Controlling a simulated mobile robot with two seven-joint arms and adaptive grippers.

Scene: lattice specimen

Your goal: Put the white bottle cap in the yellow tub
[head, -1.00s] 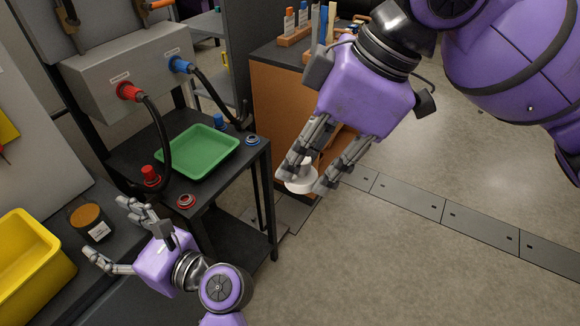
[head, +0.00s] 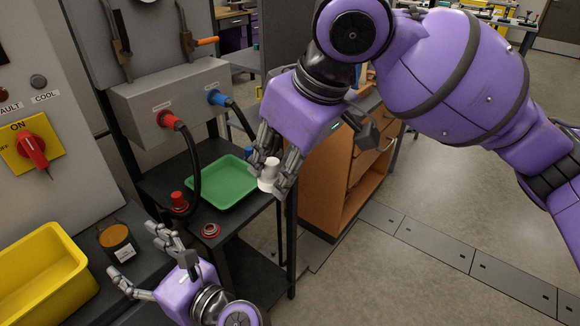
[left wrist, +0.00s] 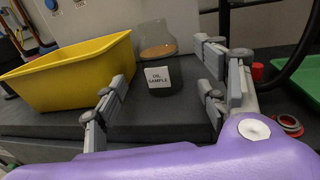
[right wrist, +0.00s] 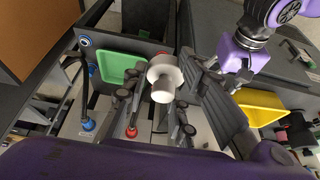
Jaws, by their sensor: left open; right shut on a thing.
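The white bottle cap (head: 268,176) is in my right gripper (head: 269,181), between its fingers. The right wrist view shows the cap (right wrist: 164,80) as a wide disc with a narrower stem. It is held in the air, in front of the green tray's right edge in the head view. The yellow tub (head: 62,292) is at the far left on the dark bench, and it also shows in the left wrist view (left wrist: 85,85). Its inside looks empty where visible. My left gripper (head: 133,252) is open and empty, right of the tub and facing a jar.
The "oil sample" jar (head: 116,241) stands between the tub and my left gripper. A green tray (head: 222,184) lies on the black stand, beside a red plug (head: 179,202) and a red ring (head: 211,230). Cables hang from the grey box (head: 165,98). Open floor lies right.

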